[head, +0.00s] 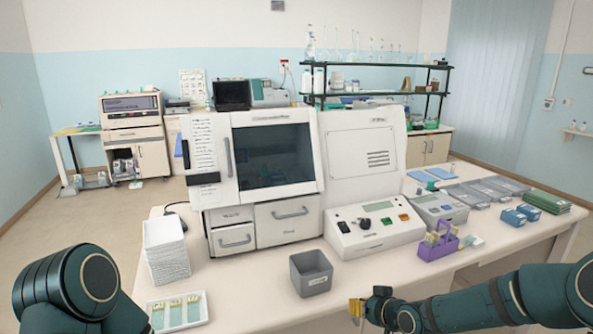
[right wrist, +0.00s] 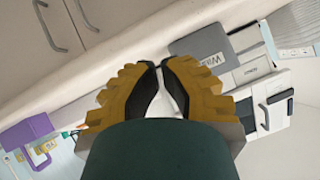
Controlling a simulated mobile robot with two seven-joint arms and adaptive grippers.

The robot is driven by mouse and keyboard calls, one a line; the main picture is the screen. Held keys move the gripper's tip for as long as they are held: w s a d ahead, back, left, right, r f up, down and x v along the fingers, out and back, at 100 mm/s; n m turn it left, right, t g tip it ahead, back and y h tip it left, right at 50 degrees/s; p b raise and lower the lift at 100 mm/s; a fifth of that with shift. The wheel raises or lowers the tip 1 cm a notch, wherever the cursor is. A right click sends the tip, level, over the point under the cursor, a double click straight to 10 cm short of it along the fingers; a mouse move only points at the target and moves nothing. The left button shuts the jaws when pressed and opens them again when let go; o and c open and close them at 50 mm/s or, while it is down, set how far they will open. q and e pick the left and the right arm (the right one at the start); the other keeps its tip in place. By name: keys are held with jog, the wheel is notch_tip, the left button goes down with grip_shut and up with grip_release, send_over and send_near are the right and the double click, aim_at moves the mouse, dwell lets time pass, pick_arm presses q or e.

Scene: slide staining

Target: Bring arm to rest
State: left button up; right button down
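My right gripper (head: 357,308) is in front of the bench's near edge in the head view, to the right of and below the grey bin (head: 311,273). In the right wrist view, its yellow fingers with black pads (right wrist: 158,66) come together at the tips. Only a narrow gap shows lower between the pads, with nothing held in it. My right arm (head: 490,300) reaches in from the right. Part of my left arm (head: 75,285) shows at the lower left, and its gripper is out of view.
The white bench (head: 270,300) carries a large staining machine (head: 270,160), a purple rack (head: 438,245), a slide tray (head: 178,312) and a white stack (head: 166,250). The purple rack also shows in the right wrist view (right wrist: 28,131). Bare bench lies around the grey bin.

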pick_arm(q)
jog(key=shift+s+d+f+b, duration=0.15)
jog(key=shift+s+b, duration=0.15)
jog(key=shift+s, duration=0.15)
pick_arm(e)
jog(key=s+a+f+m+g, duration=0.1)
jog(key=s+a+f+g, duration=0.1)
jog(key=s+f, duration=0.4)
jog(key=s+a+f+m+g+h, duration=0.1)
jog(key=s+f, duration=0.5)
jog(key=s, duration=0.7)
jog(key=s+a+f+m+g, duration=0.1)
jog(key=s+f+g, duration=0.3)
jog(key=s, duration=0.5)
notch_tip(320, 180, down, 2)
jog(key=shift+s+a+f+m+g+h, duration=0.1)
jog(key=shift+s+a+m+g+h, duration=0.2)
jog(key=shift+a, duration=0.6)
jog(key=shift+w, duration=0.15)
